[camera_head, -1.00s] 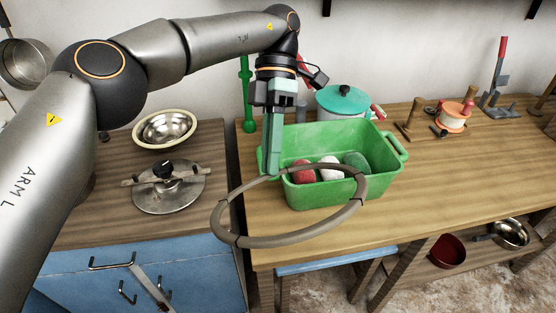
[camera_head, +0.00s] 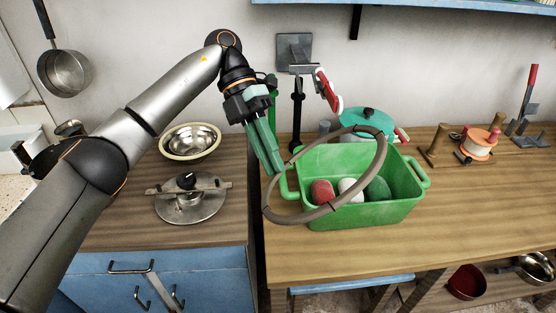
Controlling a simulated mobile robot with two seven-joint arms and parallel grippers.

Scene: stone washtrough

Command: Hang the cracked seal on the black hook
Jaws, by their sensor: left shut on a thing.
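The seal (camera_head: 290,218) is a large grey-brown ring with a few darker bands. It is tilted, in front of and over the green tub; I cannot make out the crack. My left gripper (camera_head: 274,167) is shut on the ring's left side and holds it up. A black upright piece (camera_head: 298,112), which looks like the black hook, shows just right of the gripper below a grey wall plate. Its exact shape and mounting are unclear. A green upright is mostly hidden behind the gripper. My right gripper is out of view.
The green tub (camera_head: 415,205) holds a red, a white and a green item. A teal-lidded pot (camera_head: 364,121) stands behind it. A red-handled clamp (camera_head: 328,90) juts from the wall plate (camera_head: 294,52). A metal bowl (camera_head: 190,141) and lid (camera_head: 192,203) are left. The right worktop front is clear.

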